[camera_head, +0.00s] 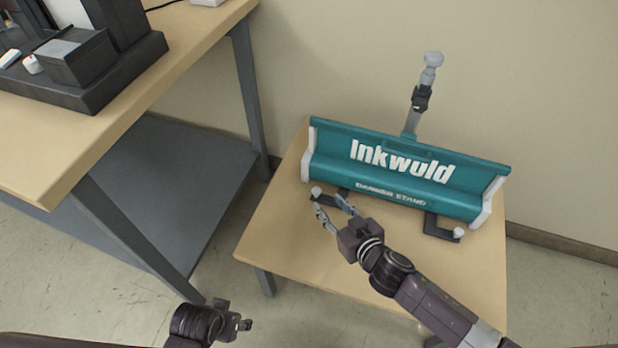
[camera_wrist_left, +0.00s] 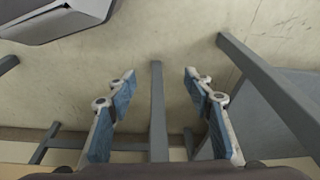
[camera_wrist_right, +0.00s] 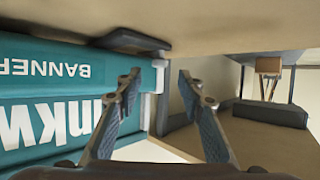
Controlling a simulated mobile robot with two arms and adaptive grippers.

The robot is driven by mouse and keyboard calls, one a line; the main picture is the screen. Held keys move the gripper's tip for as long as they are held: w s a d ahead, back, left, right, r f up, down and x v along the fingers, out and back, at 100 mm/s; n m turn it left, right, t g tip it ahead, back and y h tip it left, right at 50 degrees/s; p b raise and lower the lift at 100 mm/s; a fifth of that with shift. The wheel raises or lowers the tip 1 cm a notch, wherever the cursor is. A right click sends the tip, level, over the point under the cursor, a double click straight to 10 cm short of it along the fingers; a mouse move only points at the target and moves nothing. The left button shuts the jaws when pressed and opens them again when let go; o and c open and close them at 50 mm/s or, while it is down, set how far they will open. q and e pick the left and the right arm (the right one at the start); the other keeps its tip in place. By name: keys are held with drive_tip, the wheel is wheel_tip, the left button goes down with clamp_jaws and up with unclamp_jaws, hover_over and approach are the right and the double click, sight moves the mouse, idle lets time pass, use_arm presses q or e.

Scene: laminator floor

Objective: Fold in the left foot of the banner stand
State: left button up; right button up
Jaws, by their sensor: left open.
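The teal banner stand (camera_head: 405,172), lettered "Inkwuld", lies on a small wooden table. Its left foot, a dark bar with a pale knob (camera_head: 316,191), sticks out at the front left. In the right wrist view the dark foot (camera_wrist_right: 130,40) shows just beyond the fingertips. The right foot (camera_head: 438,228) sticks out at the front right. My right gripper (camera_head: 328,203) is open beside the left foot, one fingertip near the knob; I cannot tell whether they touch. My left gripper (camera_head: 247,324) is open and empty, low in front of the table; its spread fingers show in the left wrist view (camera_wrist_left: 158,85).
A pole with a pale knob (camera_head: 432,62) rises behind the stand, near the wall. A larger wooden bench (camera_head: 150,85) with a dark machine (camera_head: 85,60) and a grey lower shelf (camera_head: 190,165) stands at the left. The small table's front left (camera_head: 285,240) is bare.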

sight(318, 192)
drive_tip(key=shift+w+a+f, duration=0.1)
drive_tip(key=shift+w, duration=0.15)
drive_tip(key=b+x, duration=0.1)
drive_tip(key=x, duration=0.4)
drive_tip(key=shift+b, duration=0.35)
use_arm(q)
drive_tip(key=w+v, duration=0.1)
drive_tip(key=v, duration=0.6)
drive_tip(key=shift+d+r+t, duration=0.15)
drive_tip(key=shift+r+t, duration=0.05)
drive_tip(key=shift+t, duration=0.1)
use_arm(e)
drive_tip(key=shift+w+a+f, duration=0.2)
drive_tip(key=shift+w, duration=0.15)
use_arm(q)
drive_tip(key=shift+w, duration=0.15)
use_arm(e)
clamp_jaws()
